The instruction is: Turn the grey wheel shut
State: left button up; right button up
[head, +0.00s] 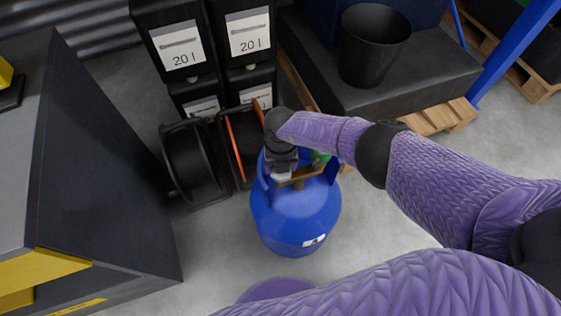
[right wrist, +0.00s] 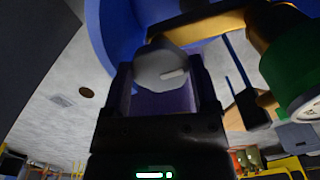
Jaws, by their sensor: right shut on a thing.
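A blue gas cylinder (head: 295,217) stands upright on the floor in the middle of the head view. A brass valve (head: 304,176) sits at its top inside the blue collar. The grey wheel (right wrist: 166,68) shows between my right gripper's fingers in the right wrist view, with a short pale mark on its face. My right gripper (right wrist: 164,88) is shut on the wheel, one finger on each side. In the head view, my right gripper (head: 282,165) reaches down over the cylinder top and partly hides the wheel. My left gripper is not in view.
A green part (right wrist: 292,65) with a round pale face sits beside the wheel on the brass fitting. Black reels (head: 190,162) and black 20 l containers (head: 180,40) stand behind the cylinder. A dark cabinet (head: 100,150) stands left. A black bucket (head: 373,45) stands back right.

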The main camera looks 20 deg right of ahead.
jog(key=m+p, duration=0.1)
jog(key=m, duration=0.4)
jog(key=shift+s+d+m+p, duration=0.1)
jog(key=shift+d+m+p, duration=0.05)
jog(key=shift+m+p, duration=0.2)
jog(key=shift+m, duration=1.05)
jog(key=o, duration=0.9)
jog(key=shift+o, duration=1.1)
jog(key=shift+r, duration=0.1)
